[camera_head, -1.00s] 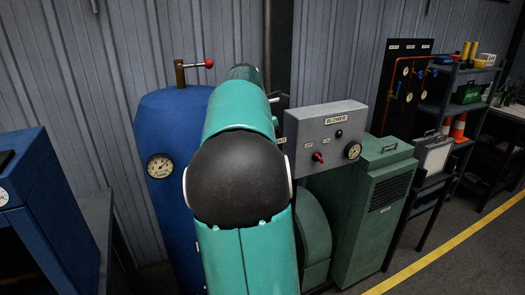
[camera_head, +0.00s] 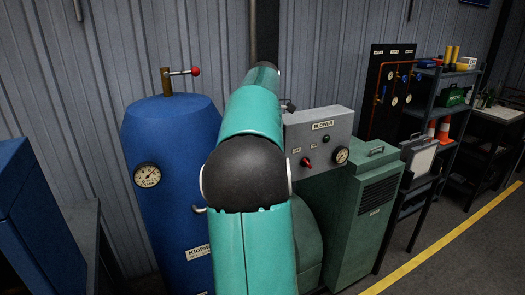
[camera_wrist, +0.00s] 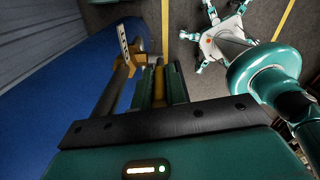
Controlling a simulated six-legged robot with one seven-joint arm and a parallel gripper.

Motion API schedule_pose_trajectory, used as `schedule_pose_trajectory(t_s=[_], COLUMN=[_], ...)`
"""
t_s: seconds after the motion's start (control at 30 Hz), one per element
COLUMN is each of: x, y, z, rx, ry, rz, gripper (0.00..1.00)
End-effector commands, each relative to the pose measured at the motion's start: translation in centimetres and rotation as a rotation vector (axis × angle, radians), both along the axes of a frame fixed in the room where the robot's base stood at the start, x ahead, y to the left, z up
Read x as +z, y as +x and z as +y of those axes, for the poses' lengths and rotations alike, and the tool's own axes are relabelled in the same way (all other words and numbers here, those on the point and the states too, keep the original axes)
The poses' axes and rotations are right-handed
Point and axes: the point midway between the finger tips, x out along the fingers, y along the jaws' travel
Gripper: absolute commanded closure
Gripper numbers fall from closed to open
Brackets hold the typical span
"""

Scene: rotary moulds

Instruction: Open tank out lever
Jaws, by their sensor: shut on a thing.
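The blue tank (camera_head: 165,215) stands upright left of my arm in the head view and fills the left of the wrist view (camera_wrist: 60,95). Brass valve parts (camera_wrist: 130,62) with a white marked plate (camera_wrist: 123,42) show beside the tank. My gripper (camera_wrist: 158,80) is beside the tank, shut on a narrow brass-coloured piece, seemingly the tank out lever; the contact is partly hidden. My arm hides the gripper in the head view.
A round gauge (camera_head: 147,175) is on the tank. A grey blower panel (camera_head: 318,140) and a green cabinet (camera_head: 362,215) stand right of my arm. A shelf (camera_head: 445,90) stands farther right. Open floor lies along the yellow line (camera_head: 440,243).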

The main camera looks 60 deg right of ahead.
Motion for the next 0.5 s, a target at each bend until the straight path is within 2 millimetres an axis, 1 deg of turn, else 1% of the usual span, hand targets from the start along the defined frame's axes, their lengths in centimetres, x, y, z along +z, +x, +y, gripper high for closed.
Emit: schedule_pose_trajectory(t_s=[0.07,0.1,0.2,0.5], x=[0.07,0.07,0.05,0.12], y=[0.01,0.00,-0.01,-0.03], z=[-0.03,-0.03,-0.04,-0.05], rx=[-0.001,-0.001,-0.001,-0.001], ry=[-0.002,-0.002,-0.002,-0.002], rz=[-0.002,-0.002,-0.002,0.000], gripper=[1.00,0.83,0.65,0.65])
